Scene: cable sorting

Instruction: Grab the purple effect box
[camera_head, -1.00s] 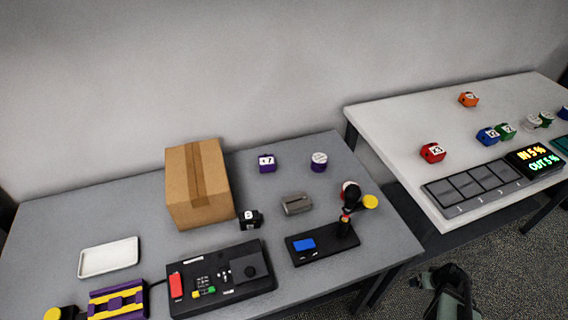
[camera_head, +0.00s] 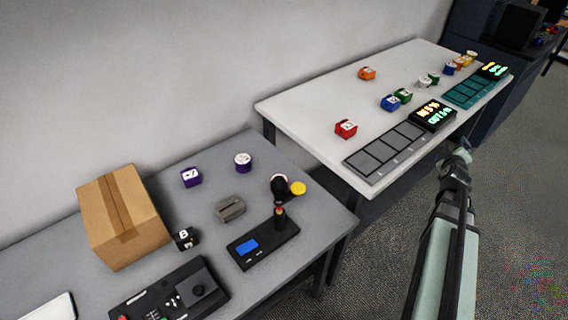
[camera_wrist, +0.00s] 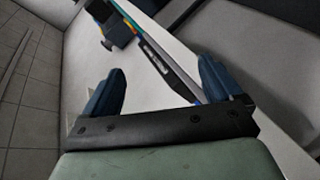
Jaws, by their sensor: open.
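A purple box (camera_head: 191,177) with a white marked top stands on the grey table, to the right of the cardboard box. A second purple piece (camera_head: 243,162), rounder with a white top, stands to its right. Neither shows in the wrist view. My gripper (camera_head: 462,150) is at the right in the head view, beside the white table's front edge and far from both purple pieces. In the wrist view my gripper (camera_wrist: 160,85) is open, its two blue fingers apart with nothing between them.
A cardboard box (camera_head: 122,215), a black die-like box (camera_head: 186,238), a grey block (camera_head: 230,208) and a black stand device (camera_head: 262,244) share the grey table (camera_head: 305,190). The white table (camera_head: 310,100) holds coloured boxes and slotted panels. A gap separates the tables.

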